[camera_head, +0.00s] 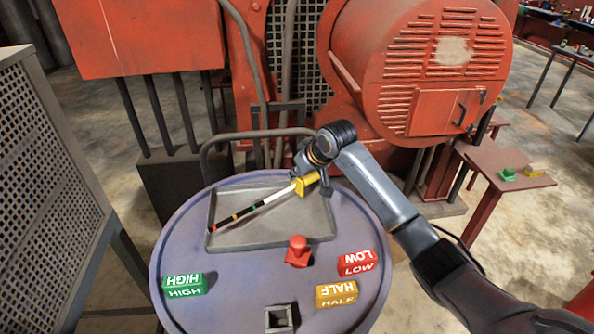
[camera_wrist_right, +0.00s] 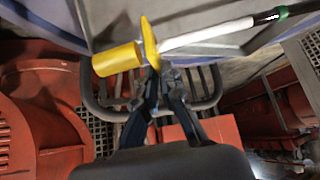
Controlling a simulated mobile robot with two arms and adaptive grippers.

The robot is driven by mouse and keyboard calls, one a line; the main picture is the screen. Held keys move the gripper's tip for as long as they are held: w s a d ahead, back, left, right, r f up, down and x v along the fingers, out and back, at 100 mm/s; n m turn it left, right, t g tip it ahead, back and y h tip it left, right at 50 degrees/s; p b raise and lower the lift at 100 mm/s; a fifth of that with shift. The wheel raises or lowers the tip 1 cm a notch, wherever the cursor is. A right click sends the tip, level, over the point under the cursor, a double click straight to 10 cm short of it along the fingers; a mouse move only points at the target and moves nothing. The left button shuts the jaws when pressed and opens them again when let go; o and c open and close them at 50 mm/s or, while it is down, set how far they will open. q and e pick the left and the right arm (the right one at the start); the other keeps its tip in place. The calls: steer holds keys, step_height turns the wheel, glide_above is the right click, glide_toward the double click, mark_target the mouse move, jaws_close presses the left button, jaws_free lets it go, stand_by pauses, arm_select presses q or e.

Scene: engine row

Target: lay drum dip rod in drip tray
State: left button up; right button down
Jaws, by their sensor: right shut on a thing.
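The dip rod (camera_head: 268,201) has a yellow handle, a white section and a dark end with coloured bands. It lies slanted over the grey drip tray (camera_head: 320,231) on the drum top, its banded end low at the tray's left side. I cannot tell whether that end touches the tray. My right gripper (camera_head: 311,182) is shut on the rod's yellow handle at the tray's far right corner. In the right wrist view, the gripper (camera_wrist_right: 153,75) holds the rod by its yellow handle (camera_wrist_right: 118,59), with the white section (camera_wrist_right: 205,36) reaching right. My left gripper is not in view.
The drum top (camera_head: 225,297) also bears a red plug (camera_head: 298,251), a square grey socket (camera_head: 279,318), and green HIGH (camera_head: 184,285), yellow HALF (camera_head: 336,294) and red LOW (camera_head: 357,262) blocks. A red engine (camera_head: 420,70) stands behind. A mesh cabinet (camera_head: 45,180) is at left.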

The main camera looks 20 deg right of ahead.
steer(key=c, duration=1.4)
jaws_free()
steer(key=v, duration=1.2)
